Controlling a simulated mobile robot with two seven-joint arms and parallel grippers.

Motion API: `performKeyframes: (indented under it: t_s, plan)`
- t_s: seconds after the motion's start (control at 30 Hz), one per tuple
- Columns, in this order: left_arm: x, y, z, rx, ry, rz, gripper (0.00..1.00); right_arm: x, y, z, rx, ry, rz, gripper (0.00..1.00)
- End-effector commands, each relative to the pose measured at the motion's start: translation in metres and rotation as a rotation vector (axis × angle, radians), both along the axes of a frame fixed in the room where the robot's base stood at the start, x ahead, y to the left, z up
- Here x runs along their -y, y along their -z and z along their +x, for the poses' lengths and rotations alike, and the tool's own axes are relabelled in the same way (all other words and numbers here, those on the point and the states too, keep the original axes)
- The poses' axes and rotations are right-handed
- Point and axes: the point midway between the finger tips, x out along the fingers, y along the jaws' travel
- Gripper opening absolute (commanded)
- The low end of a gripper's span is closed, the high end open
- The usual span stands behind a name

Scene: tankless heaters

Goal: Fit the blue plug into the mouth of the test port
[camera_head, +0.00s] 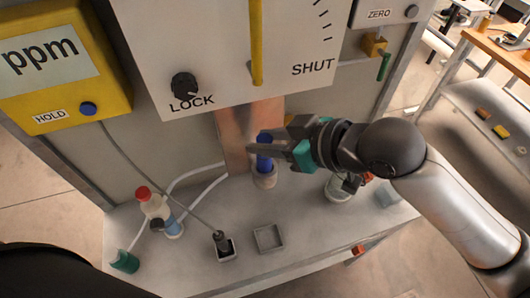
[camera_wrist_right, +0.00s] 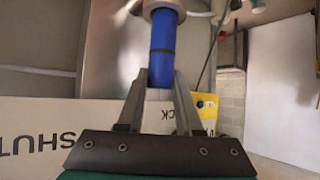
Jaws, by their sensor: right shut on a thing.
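The blue plug (camera_head: 264,161) stands about upright between the fingers of my right gripper (camera_head: 266,147). In the right wrist view the blue plug (camera_wrist_right: 163,45) extends beyond the fingertips of my right gripper (camera_wrist_right: 160,82), which is shut on it. The test port (camera_head: 265,180) is a short pale pinkish cylinder right below the plug. The test port's pale rim (camera_wrist_right: 163,7) shows around the plug's far end in the wrist view. The plug's lower end is at or in the mouth; how deep it sits I cannot tell. My left gripper is not in view.
A white panel (camera_head: 225,60) and a copper-coloured column (camera_head: 233,140) rise behind the port. A small square grey tray (camera_head: 269,238), a grey socket with a cabled probe (camera_head: 224,246), a red-capped bottle (camera_head: 152,203) and a glass jar (camera_head: 338,190) stand on the grey shelf.

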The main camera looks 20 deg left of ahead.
Motion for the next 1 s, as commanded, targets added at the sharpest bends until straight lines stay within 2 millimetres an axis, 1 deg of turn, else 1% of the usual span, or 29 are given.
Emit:
performKeyframes:
  t_s: [0.13,0.2,0.3,0.67,0.7,0.93,1.0]
  plan:
    - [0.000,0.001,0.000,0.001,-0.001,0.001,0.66,0.000,0.014,0.000,-0.001,0.001,-0.002,0.00]
    - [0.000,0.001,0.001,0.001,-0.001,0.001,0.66,0.000,0.026,-0.001,-0.005,0.002,-0.003,0.00]
    - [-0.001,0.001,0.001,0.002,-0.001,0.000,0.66,0.000,0.037,0.000,-0.002,0.001,-0.001,0.00]
    - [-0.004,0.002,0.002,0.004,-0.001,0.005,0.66,0.000,0.041,0.000,0.001,0.000,0.000,0.00]
    - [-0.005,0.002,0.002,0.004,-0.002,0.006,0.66,0.000,0.041,0.000,0.002,0.001,-0.001,0.38]
    - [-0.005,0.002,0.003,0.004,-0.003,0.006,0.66,0.000,0.040,0.000,0.001,0.000,0.000,0.64]
    - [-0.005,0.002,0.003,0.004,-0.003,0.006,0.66,0.000,0.040,0.000,0.001,0.000,0.000,0.64]
